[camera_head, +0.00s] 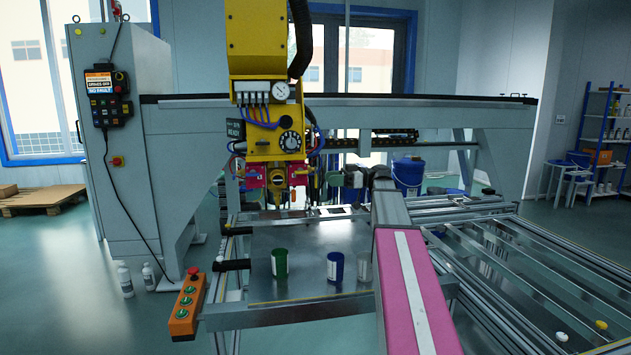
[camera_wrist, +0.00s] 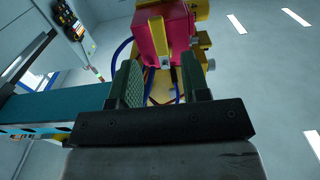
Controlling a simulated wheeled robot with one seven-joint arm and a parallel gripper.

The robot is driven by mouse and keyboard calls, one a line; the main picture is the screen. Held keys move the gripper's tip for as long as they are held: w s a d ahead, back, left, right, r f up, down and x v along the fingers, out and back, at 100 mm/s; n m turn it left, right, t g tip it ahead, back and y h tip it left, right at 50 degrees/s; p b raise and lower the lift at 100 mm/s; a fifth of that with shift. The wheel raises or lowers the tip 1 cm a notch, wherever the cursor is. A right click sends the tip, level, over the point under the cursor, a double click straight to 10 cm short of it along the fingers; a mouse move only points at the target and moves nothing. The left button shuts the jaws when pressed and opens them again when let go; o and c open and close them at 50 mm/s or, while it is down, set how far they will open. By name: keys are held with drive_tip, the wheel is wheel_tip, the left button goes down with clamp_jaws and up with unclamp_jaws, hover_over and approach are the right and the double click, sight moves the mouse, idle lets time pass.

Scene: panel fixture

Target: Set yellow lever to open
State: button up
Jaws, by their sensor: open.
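The yellow lever (camera_wrist: 157,48) is an upright yellow bar on the face of a pink-red block (camera_wrist: 176,22) in the wrist view. My gripper (camera_wrist: 161,72) is open, with a dark green finger pad on each side and nothing held between them. The lever stands just past the fingertips, roughly in line with the gap. In the head view, pink-red blocks sit low on the yellow machine head, and my gripper (camera_head: 345,178) is right of the right-hand block (camera_head: 298,176). The lever is too small to make out surely there.
Below is a metal table (camera_head: 300,255) with a green cup (camera_head: 279,263), a blue cup (camera_head: 335,266) and a clear cup (camera_head: 364,266). An orange button box (camera_head: 188,305) is at the table's left.

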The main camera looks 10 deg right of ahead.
sight(316, 180)
drive_tip(key=shift+a, duration=3.05)
clamp_jaws()
